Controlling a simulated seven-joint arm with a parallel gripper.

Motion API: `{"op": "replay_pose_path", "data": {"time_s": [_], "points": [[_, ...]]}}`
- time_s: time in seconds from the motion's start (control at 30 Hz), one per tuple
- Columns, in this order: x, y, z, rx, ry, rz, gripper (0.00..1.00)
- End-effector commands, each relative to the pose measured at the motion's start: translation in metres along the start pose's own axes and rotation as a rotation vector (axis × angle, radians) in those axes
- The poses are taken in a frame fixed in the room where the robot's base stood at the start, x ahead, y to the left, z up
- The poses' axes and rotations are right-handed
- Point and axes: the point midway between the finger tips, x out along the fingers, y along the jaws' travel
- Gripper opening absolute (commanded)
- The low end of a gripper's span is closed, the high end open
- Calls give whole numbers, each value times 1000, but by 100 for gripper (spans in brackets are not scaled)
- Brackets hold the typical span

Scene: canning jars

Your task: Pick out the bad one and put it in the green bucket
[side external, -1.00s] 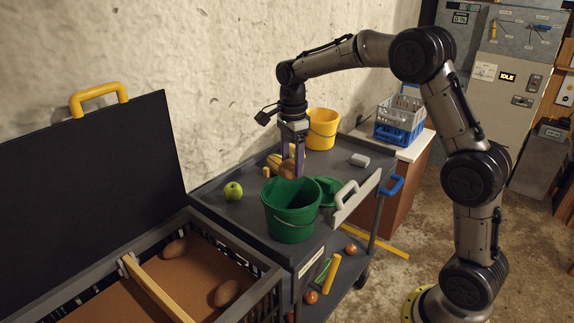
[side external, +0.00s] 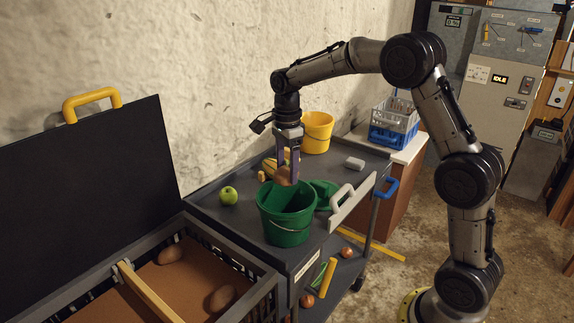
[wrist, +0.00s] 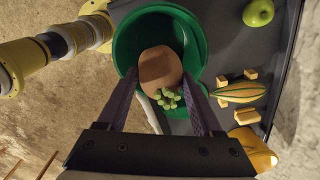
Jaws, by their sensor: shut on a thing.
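My gripper (side external: 287,176) points down, shut on a brown potato (side external: 283,178) just above the rim of the green bucket. In the wrist view, the potato (wrist: 158,68) is between the fingers (wrist: 160,82), with a cluster of pale green sprouts (wrist: 168,98) on it. The green bucket (side external: 287,222) stands upright on the grey cart, and its opening (wrist: 125,45) lies behind the potato in the wrist view.
A green apple (side external: 229,196) sits left of the bucket. A striped yellow-green gourd (wrist: 240,92), small yellow blocks (wrist: 246,115) and a yellow bucket (side external: 317,131) are behind. A grey block (side external: 355,163) lies at the right. The crate's black lid (side external: 90,190) stands open.

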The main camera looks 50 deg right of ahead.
Motion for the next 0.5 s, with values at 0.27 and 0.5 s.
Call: {"op": "replay_pose_path", "data": {"time_s": [0.27, 0.5], "points": [[12, 0, 0, 0, 0, -1, 46], [24, 0, 0, 0, 0, 0, 46]]}}
